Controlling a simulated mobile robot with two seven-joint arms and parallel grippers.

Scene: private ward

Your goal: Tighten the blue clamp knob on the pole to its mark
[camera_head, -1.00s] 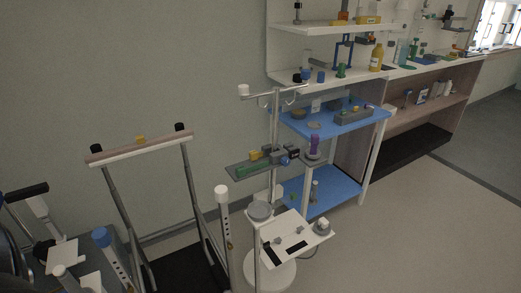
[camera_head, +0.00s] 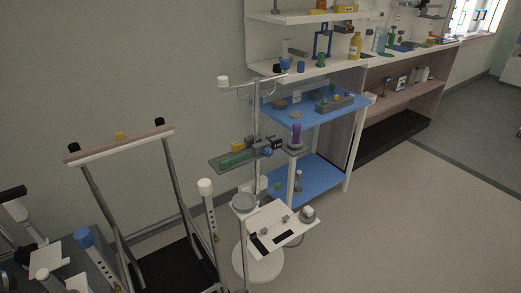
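The pole (camera_head: 258,110) is an upright metal stand with hooks at its top, standing on a round white base (camera_head: 258,262) in the middle of the view. A small blue clamp knob (camera_head: 267,152) shows at mid height on the pole, at the right end of a grey shelf (camera_head: 217,163). It is too small to make out its mark or how far it is turned. Neither of my grippers can be made out in the view, and nothing is seen touching the knob.
A white tray (camera_head: 262,221) juts out low on the pole. A blue-shelved cart (camera_head: 340,115) stands close behind it. A frame with a padded crossbar (camera_head: 120,144) and a white-capped post (camera_head: 205,187) stand at left. The floor at right is clear.

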